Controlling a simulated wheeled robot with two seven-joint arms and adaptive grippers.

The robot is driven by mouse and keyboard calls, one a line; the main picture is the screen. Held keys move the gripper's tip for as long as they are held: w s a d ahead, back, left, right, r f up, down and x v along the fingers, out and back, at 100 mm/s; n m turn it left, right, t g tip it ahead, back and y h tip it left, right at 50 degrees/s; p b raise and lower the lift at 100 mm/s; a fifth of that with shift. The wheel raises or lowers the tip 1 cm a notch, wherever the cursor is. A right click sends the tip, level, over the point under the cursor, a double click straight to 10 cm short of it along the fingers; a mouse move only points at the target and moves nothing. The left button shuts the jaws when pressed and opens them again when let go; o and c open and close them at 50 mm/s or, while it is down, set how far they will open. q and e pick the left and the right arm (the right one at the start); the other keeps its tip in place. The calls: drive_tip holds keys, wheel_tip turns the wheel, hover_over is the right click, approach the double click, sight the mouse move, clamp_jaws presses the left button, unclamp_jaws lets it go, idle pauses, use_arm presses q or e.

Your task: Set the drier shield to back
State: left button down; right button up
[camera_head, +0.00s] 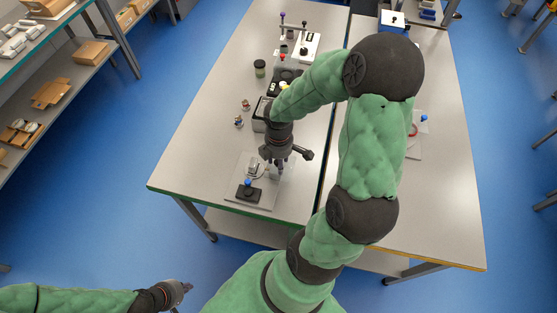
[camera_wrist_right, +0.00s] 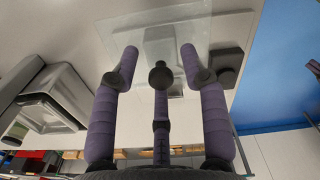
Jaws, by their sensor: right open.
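My left gripper (camera_head: 183,288) is low over the floor, away from the table.
A grey-rimmed box (camera_head: 260,113) stands just behind the right gripper, also in the wrist view (camera_wrist_right: 45,100). Small parts (camera_head: 239,121) and a dark jar (camera_head: 260,68) stand to its left. The table's front left corner is clear. A second table (camera_head: 440,210) adjoins on the right.

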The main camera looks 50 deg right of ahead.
drive_tip(key=shift+r, duration=0.1)
wheel_tip(320, 180, up, 12)
idle(0.5)
drive_tip(key=shift+s, duration=0.1)
idle(0.4)
